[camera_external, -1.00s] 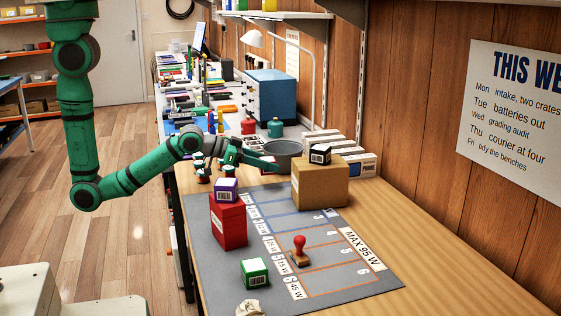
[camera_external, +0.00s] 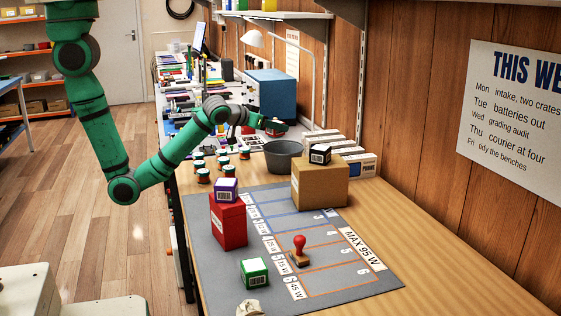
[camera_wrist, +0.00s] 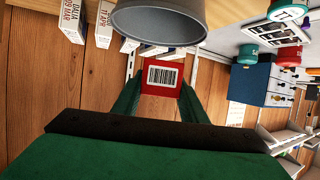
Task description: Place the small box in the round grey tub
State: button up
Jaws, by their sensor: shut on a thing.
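My gripper (camera_external: 280,126) is shut on a small red box with a white barcode label, which shows between the fingers in the wrist view (camera_wrist: 159,79). In the external view the held box is small and partly hidden by my gripper. The round grey tub (camera_external: 283,157) stands on the bench, and my gripper is raised above and behind its rim in that picture. The tub (camera_wrist: 160,28) also fills the upper middle of the wrist view. Its inside is only partly seen.
A cardboard box (camera_external: 319,187) with a small black-topped box (camera_external: 320,154) on it stands right of the tub. A red box (camera_external: 228,225) carries a small purple box (camera_external: 227,190). A small green box (camera_external: 254,271) and a stamp (camera_external: 300,251) are on the grey mat. Several jars (camera_external: 203,175) stand left of the tub.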

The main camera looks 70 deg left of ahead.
jog(key=shift+f, duration=3.5)
jog(key=shift+f, duration=0.15)
jog(key=shift+f, duration=0.5)
jog(key=o, duration=1.1)
jog(key=shift+c, duration=0.2)
jog(key=shift+r, duration=0.3)
jog(key=v, duration=1.2)
jog(key=shift+r, duration=0.45)
